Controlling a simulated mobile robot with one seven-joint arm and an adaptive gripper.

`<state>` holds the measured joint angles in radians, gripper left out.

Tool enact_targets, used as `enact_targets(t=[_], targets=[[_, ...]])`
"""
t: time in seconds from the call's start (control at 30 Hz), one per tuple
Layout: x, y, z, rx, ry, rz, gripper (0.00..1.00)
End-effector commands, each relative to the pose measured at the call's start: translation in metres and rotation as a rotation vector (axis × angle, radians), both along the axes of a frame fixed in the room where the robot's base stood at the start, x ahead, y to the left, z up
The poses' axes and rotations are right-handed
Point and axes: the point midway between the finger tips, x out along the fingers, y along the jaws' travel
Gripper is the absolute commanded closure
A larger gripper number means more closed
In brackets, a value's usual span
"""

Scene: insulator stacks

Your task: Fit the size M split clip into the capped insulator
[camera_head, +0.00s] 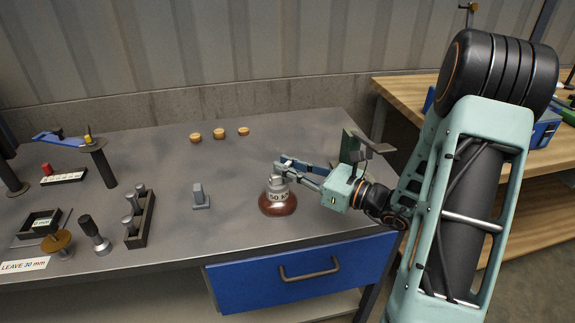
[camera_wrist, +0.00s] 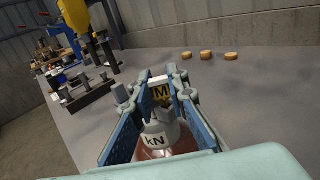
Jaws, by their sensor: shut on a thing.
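The capped insulator (camera_head: 277,206) stands upright on the grey bench near its front edge. It has a red-brown glazed body and a grey metal cap marked "50 kN". In the wrist view its cap (camera_wrist: 155,140) shows between my fingers, with part of the label reading "kN". My gripper (camera_head: 284,166) is at the top of the cap, reaching in from the right. Its blue-padded fingers are shut on the size M split clip (camera_wrist: 160,91), a small piece with a yellow "M" label and a white top. The clip is at the cap; how deep it sits I cannot tell.
A small grey block (camera_head: 201,198) stands left of the insulator. Several tan discs (camera_head: 220,133) lie at the back. A black rack with grey pins (camera_head: 138,222), a black-handled tool (camera_head: 95,237) and a tray (camera_head: 40,224) fill the left. The bench around the insulator is clear.

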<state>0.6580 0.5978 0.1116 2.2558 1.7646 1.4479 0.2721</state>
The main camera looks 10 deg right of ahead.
Motion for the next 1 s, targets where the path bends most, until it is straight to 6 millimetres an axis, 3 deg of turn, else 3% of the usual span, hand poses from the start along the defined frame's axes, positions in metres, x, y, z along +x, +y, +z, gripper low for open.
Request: enact_targets(t=[0.13,0.17,0.33,0.67,1.0], targets=[[0.000,0.000,-0.005,0.000,0.000,0.000,0.97],[0.000,0.000,-0.003,0.000,0.000,0.000,0.83],[0.000,0.000,-0.003,0.000,0.000,0.000,0.66],[-0.002,-0.003,-0.003,0.000,0.000,-0.001,0.66],[-0.045,-0.047,-0.003,-0.001,0.001,-0.007,0.66]])
